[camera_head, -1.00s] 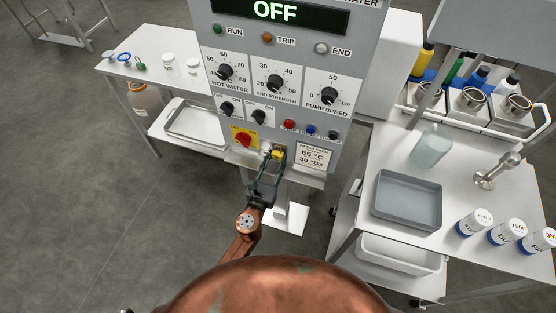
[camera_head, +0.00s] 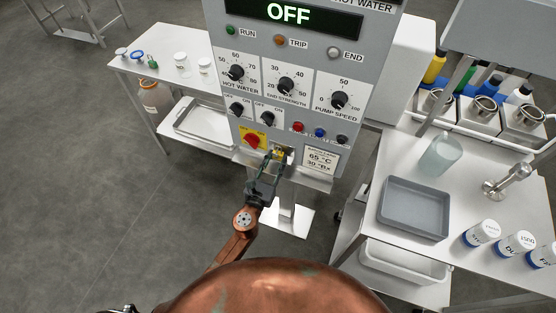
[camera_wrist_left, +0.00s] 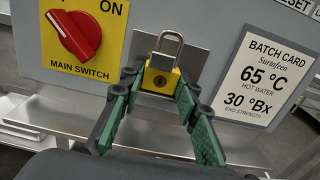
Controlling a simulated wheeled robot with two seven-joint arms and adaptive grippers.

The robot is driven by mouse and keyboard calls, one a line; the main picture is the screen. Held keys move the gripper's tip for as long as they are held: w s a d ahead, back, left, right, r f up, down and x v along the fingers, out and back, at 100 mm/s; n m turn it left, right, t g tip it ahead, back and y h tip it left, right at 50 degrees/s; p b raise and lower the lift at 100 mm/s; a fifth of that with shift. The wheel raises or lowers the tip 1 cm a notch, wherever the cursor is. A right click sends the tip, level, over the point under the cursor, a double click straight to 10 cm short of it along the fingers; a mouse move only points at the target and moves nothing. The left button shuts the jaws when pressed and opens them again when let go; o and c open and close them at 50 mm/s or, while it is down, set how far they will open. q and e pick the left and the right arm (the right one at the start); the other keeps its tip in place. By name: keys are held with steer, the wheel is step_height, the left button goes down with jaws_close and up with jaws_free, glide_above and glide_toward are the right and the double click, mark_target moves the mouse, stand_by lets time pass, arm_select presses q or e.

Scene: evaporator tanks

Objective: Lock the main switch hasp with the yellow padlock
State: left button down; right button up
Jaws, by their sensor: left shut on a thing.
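The yellow padlock (camera_wrist_left: 161,78) is upright with its steel shackle (camera_wrist_left: 170,44) on top. My left gripper (camera_head: 277,157) is shut on the padlock's body, with green-padded fingers on either side in the left wrist view (camera_wrist_left: 160,85). It holds the padlock in front of the panel's lower part. The red main switch knob (camera_wrist_left: 74,36) sits on a yellow plate just left of the padlock; it also shows in the head view (camera_head: 252,141). A grey metal plate (camera_wrist_left: 198,60) is behind the padlock. I cannot clearly make out the hasp or whether the shackle touches it. My right gripper is out of view.
The batch card (camera_wrist_left: 262,78) is right of the padlock. The control panel (camera_head: 290,60) reads OFF. A table (camera_head: 420,165) with a grey tray (camera_head: 413,207) and bottles stands right. A side table (camera_head: 150,62) with small jars stands left.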

arm_select(q)
steer(key=shift+w+a, duration=0.1)
steer(key=shift+a, duration=0.15)
stand_by(0.5)
steer(key=c, duration=1.4)
jaws_free()
steer(key=shift+f, duration=0.1)
steer(key=v, duration=0.6)
